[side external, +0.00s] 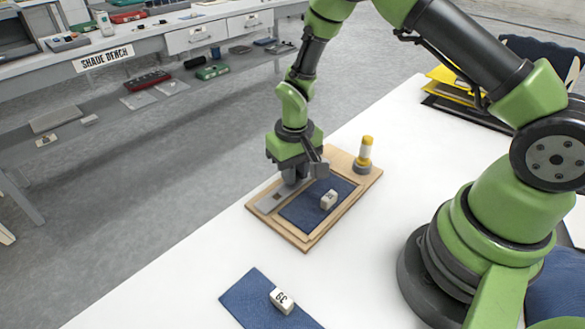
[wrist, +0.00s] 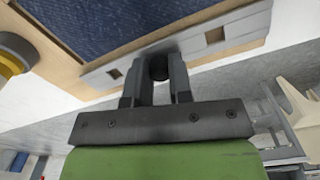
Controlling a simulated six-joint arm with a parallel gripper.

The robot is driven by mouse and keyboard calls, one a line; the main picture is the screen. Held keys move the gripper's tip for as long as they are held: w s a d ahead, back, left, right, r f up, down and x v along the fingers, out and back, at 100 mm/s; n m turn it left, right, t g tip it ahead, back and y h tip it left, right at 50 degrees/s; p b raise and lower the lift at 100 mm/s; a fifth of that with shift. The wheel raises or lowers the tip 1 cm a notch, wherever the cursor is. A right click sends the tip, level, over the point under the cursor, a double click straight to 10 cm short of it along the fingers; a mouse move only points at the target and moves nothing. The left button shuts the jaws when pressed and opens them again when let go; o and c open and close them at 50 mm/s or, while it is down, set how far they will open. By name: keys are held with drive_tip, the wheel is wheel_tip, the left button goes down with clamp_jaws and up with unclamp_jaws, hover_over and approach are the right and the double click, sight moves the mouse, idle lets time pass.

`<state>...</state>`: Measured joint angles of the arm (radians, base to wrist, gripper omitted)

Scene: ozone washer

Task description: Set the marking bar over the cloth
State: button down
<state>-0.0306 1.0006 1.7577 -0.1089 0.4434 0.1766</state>
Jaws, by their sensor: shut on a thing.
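The marking bar (side external: 268,203) is a flat grey strip with square windows. It is at the left side of a wooden board (side external: 304,241), beside the blue cloth (side external: 304,212). In the wrist view the bar (wrist: 215,38) runs along the board's edge, with a strip of wood between it and the cloth (wrist: 100,22). My gripper (side external: 291,178) is shut on the bar's dark round knob (wrist: 158,67) near its middle. Whether the bar touches the board or is slightly raised, I cannot tell. The gripper hides part of the bar in the side view.
A small white marked block (side external: 329,199) sits on the cloth. Another blue cloth (side external: 247,298) with a marked block (side external: 282,300) lies in front. The white table around the board is mostly clear.

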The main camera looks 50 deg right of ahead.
sight(313, 195)
drive_tip(key=s, duration=0.5)
drive_tip(key=c, duration=1)
unclamp_jaws()
wheel_tip(313, 195, up, 10)
